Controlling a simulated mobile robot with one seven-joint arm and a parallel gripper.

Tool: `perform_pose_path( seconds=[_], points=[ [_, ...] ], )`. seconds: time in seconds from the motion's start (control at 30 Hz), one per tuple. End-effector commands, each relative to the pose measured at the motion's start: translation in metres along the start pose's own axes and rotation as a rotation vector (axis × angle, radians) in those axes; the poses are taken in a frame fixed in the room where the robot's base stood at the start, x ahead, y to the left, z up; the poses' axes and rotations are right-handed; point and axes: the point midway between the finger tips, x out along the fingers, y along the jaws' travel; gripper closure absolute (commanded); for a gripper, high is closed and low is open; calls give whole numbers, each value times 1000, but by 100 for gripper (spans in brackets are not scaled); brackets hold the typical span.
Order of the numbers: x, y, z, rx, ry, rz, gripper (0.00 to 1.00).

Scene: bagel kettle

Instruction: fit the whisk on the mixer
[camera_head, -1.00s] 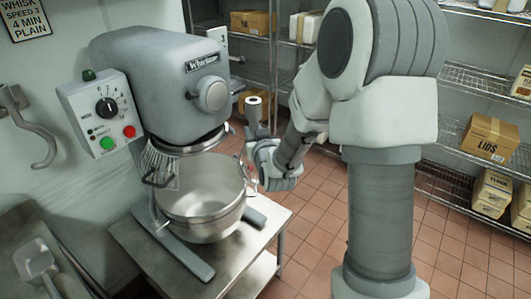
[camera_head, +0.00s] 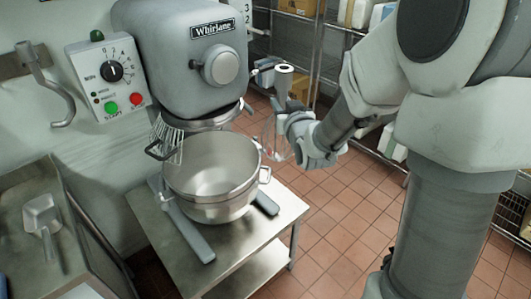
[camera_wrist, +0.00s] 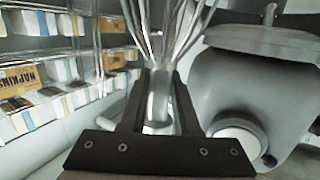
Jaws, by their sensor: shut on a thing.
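The grey mixer (camera_head: 185,50) stands on a steel table, with its head over the steel bowl (camera_head: 215,200). A wire guard (camera_head: 167,140) hangs at the bowl's left rim. My gripper (camera_wrist: 162,90) is shut on the whisk; in the head view it (camera_head: 290,118) is right of the mixer head and bowl, apart from both. The whisk (camera_head: 283,80) is roughly upright, hub up, its thin wires hanging beside the gripper. In the wrist view its wires (camera_wrist: 165,25) spread upward beyond the fingers. The mixer's attachment point is hidden under its head.
The mixer's control box (camera_head: 108,75) with a dial is on its left side. A hook (camera_head: 50,90) hangs on the left wall. A scoop (camera_head: 42,220) lies on the left counter. Wire shelves with boxes stand behind. The steel table (camera_head: 250,245) has bare room in front of the bowl.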

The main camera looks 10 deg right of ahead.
Motion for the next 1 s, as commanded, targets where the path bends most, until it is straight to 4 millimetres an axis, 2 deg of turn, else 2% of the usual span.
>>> perform_pose_path(
  seconds=[0.03,0.27,0.6,0.8,1.0],
  points=[
    [-5,-5,8,-5,19,-21,100],
    [-36,-30,14,-7,59,-123,100],
    [-82,-61,38,-1,111,-248,100],
    [-97,-70,45,4,124,-280,100],
    [-96,-74,44,12,130,-291,100]
  ],
)
